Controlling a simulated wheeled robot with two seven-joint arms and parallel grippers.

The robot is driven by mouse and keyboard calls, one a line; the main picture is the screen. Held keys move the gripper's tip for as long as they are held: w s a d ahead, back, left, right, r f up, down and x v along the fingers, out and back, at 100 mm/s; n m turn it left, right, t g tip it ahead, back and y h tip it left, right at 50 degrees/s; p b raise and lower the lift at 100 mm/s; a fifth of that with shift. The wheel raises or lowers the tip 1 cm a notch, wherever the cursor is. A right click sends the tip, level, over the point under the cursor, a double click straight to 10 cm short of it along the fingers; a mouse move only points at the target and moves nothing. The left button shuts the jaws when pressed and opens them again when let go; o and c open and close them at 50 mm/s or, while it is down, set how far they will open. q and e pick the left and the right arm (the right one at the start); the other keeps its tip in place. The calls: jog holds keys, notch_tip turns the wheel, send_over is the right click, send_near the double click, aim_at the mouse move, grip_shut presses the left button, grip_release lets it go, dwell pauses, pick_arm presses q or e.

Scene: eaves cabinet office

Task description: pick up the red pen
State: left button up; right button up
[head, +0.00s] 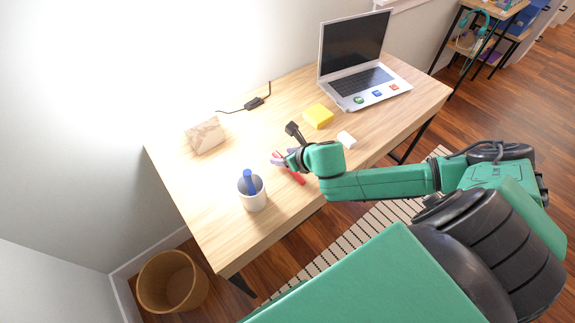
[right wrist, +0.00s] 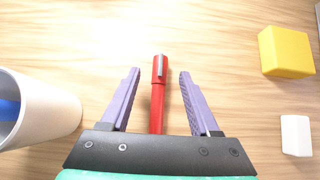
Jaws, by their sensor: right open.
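The red pen (head: 292,172) lies on the wooden desk, partly hidden by my right gripper in the head view. In the right wrist view the pen (right wrist: 158,95) lies lengthwise between the two purple fingers, its cap with a silver clip pointing up the picture. My right gripper (head: 281,159) is open over the pen, with a finger on each side of it. In the right wrist view the gripper (right wrist: 160,78) shows clear gaps on both sides of the pen. The pen's lower end is hidden behind the gripper's palm. My left gripper is not in view.
A white cup (head: 253,197) holding something blue stands left of the pen. A yellow block (head: 318,116) and a white eraser-like block (head: 346,140) lie to the right. A laptop (head: 362,75), a cable (head: 254,103) and a tan box (head: 206,135) are farther back.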

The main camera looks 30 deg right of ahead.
jog(key=shift+x, duration=1.05)
grip_shut()
jog(key=shift+r, duration=0.1)
notch_tip(320, 180, up, 20)
jog(key=p, duration=0.3)
